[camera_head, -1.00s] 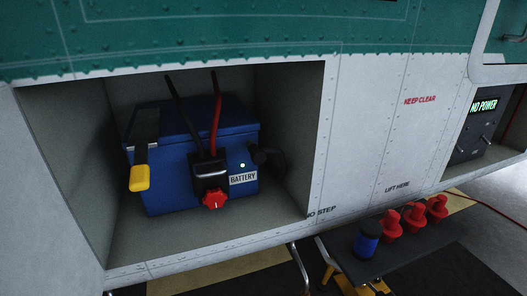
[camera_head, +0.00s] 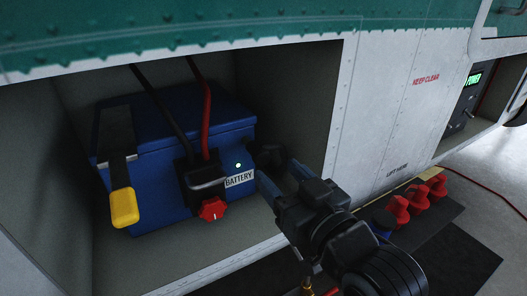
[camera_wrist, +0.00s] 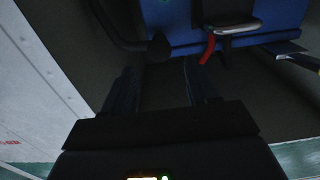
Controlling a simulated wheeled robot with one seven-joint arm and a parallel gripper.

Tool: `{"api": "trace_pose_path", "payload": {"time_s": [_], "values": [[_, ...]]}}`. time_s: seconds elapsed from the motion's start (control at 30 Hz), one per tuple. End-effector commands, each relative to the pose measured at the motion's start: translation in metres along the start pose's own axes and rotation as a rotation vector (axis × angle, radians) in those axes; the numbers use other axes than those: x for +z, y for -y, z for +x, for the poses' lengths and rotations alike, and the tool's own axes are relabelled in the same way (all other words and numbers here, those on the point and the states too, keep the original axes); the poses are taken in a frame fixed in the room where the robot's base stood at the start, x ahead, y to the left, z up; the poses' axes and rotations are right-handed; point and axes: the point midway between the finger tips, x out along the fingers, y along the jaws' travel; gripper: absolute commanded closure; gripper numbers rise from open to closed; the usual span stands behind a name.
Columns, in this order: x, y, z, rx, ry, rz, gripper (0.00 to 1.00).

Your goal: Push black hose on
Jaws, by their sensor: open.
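The blue battery (camera_head: 150,150) sits in the open compartment, with a green light and a "BATTERY" label on its front. The black hose (camera_head: 266,153) is at the battery's right side; it curves in from the left in the wrist view (camera_wrist: 122,38), its dark blunt end close to the blue face. I cannot tell whether that end is fully seated. My gripper (camera_head: 280,174) is open at the compartment's right front, its fingers pointing at the hose. In the wrist view the fingers (camera_wrist: 160,70) are apart with nothing between them, the hose end just beyond; contact is unclear.
A red knob (camera_head: 212,209) sits under a black block with black and red cables, left of my gripper. A yellow-ended handle (camera_head: 123,207) hangs at the battery's left. The compartment's right wall (camera_head: 290,100) is close to my gripper.

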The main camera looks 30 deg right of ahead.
Motion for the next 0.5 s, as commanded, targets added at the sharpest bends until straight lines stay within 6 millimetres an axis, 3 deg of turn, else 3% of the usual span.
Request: {"api": "trace_pose_path", "payload": {"time_s": [0.5], "values": [[-0.001,0.000,0.066,0.000,-0.001,0.000,0.41]]}}
